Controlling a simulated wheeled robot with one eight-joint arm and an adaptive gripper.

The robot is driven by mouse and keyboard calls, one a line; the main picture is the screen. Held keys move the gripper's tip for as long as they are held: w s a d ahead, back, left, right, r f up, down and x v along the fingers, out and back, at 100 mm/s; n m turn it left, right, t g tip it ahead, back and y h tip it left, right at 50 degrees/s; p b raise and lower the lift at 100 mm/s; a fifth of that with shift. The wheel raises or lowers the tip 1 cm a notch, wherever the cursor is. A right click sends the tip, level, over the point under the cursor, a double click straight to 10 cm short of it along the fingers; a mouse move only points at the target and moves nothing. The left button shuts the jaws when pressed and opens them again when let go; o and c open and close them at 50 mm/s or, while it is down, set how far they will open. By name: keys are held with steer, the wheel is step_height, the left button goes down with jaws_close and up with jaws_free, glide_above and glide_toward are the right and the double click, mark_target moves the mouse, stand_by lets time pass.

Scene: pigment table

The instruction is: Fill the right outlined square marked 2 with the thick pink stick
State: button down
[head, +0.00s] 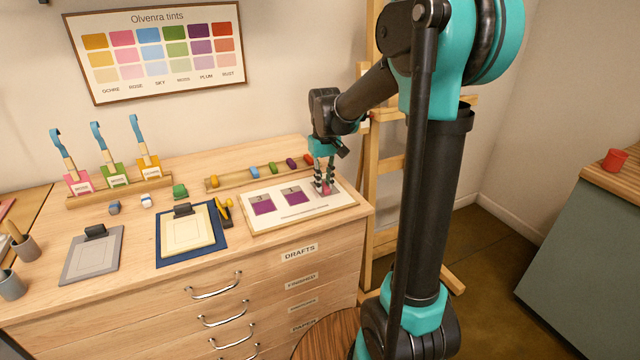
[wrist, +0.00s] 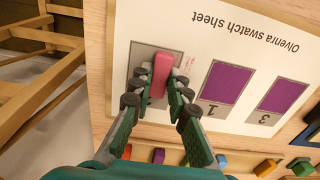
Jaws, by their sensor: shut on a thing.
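My gripper (head: 324,185) is shut on the thick pink stick (wrist: 161,74), low over the right end of the swatch sheet (head: 285,219). In the wrist view the stick sits between the fingertips (wrist: 160,92), over the grey outlined square (wrist: 139,58) at that end. The stick and fingers hide much of this square and its number. Faint pinkish marks show beside the stick; I cannot tell whether they are pigment. Whether the tip touches the paper is unclear. The squares marked 1 (wrist: 226,82) and 3 (wrist: 283,96) hold purple fill.
Behind the sheet, a wooden rail (head: 234,180) carries several coloured sticks. A yellow-and-black tool (head: 225,212) and a blue board with cream paper (head: 190,236) lie left of the sheet. An easel (head: 388,165) stands close on the right.

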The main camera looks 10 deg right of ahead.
mark_target(334, 188)
steer(key=shift+w+d, duration=0.3)
steer(key=shift+d, duration=0.6)
steer(key=shift+w+d, duration=0.25)
steer(key=shift+d, duration=0.6)
steer(key=shift+a, duration=0.15)
steer(key=shift+s+a, duration=0.3)
steer(key=shift+a, duration=0.55)
steer(key=shift+s+a, duration=0.25)
steer(key=shift+a, duration=0.6)
steer(key=shift+s+a, duration=0.3)
steer(key=shift+a, duration=0.55)
steer(key=shift+r, duration=0.15)
step_height(334, 188, up, 7)
